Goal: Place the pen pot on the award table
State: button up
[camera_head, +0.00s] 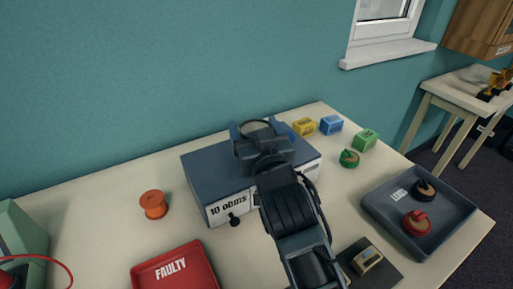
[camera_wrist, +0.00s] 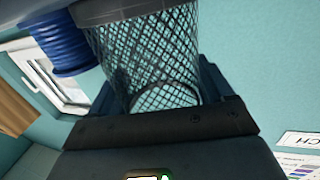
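The pen pot (camera_wrist: 155,55) is a dark wire-mesh cup with a solid band at one end. In the wrist view it fills the space between my gripper's two fingers (camera_wrist: 160,95), which press against its sides. In the head view my gripper (camera_head: 260,130) is over the grey box on the near table, and the pot's dark ring (camera_head: 259,122) shows between the blue fingers. My wrist hides most of the pot, and I cannot tell whether it touches the box. A small pale table (camera_head: 455,85) stands at the back right; no award label on it is readable.
The grey "10 ohms" box (camera_head: 215,180) is under my arm. An orange spool (camera_head: 153,204), red tray (camera_head: 172,268), dark tray (camera_head: 380,200) and small coloured blocks (camera_head: 331,125) surround it. A blue spool (camera_wrist: 55,45) shows in the wrist view. A wooden cabinet (camera_head: 480,25) overhangs the back right.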

jog(key=c, duration=0.8)
jog(key=shift+r, duration=0.1)
